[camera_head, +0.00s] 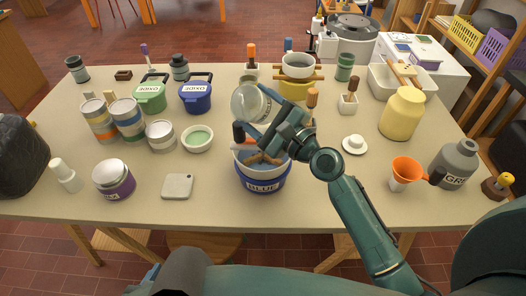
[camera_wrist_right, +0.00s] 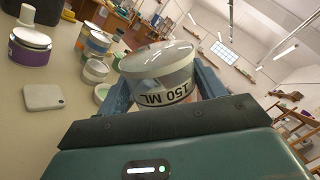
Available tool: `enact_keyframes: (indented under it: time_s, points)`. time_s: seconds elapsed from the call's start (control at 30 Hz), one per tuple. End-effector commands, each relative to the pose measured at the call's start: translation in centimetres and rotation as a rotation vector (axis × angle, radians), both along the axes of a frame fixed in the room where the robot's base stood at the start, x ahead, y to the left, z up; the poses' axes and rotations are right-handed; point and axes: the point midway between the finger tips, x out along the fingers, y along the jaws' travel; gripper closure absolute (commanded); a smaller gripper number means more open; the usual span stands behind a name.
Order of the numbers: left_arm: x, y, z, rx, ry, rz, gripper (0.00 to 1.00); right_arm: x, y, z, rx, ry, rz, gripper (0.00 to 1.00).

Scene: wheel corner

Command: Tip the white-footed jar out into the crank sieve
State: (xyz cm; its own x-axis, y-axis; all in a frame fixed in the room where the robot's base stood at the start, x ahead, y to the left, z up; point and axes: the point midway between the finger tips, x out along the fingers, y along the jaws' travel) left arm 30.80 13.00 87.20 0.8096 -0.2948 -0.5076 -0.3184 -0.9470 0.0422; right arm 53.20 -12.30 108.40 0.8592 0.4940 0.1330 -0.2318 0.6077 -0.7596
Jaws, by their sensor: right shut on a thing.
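My right gripper (camera_head: 262,122) is shut on a clear, pale-rimmed jar (camera_head: 249,104), which looks like the white-footed jar. The jar is strongly tilted above the blue-labelled bucket (camera_head: 263,184). In the right wrist view the jar (camera_wrist_right: 160,75) sits between the fingers with its "150 ML" marking upside down. I cannot tell what is left inside it. What looks like the crank sieve (camera_head: 277,158), with wooden crosspieces, sits in the bucket's mouth, partly hidden by my gripper. No stream shows. My left gripper is not in view.
A bowl (camera_head: 298,60) rests on wooden slats over a yellow pot behind. A pale green bowl (camera_head: 197,138) and tins (camera_head: 160,135) stand to the left. A white dish (camera_head: 354,145) and an orange funnel (camera_head: 406,170) stand to the right. The front table edge is mostly clear.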

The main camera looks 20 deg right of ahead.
Motion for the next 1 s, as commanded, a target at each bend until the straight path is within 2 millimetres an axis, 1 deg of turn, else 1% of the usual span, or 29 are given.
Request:
enact_keyframes:
  time_s: [0.47, 0.8, 1.0]
  points:
    - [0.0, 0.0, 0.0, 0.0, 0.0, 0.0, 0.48, 0.01, 0.0, 0.07, 0.002, 0.0, 0.0, 0.61]
    - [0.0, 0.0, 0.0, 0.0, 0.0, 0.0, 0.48, 0.18, -0.25, 0.5, 0.104, 0.064, 0.0, 0.61]
    - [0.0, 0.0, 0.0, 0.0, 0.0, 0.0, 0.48, 0.22, -0.34, 0.54, 0.12, 0.075, 0.0, 0.61]
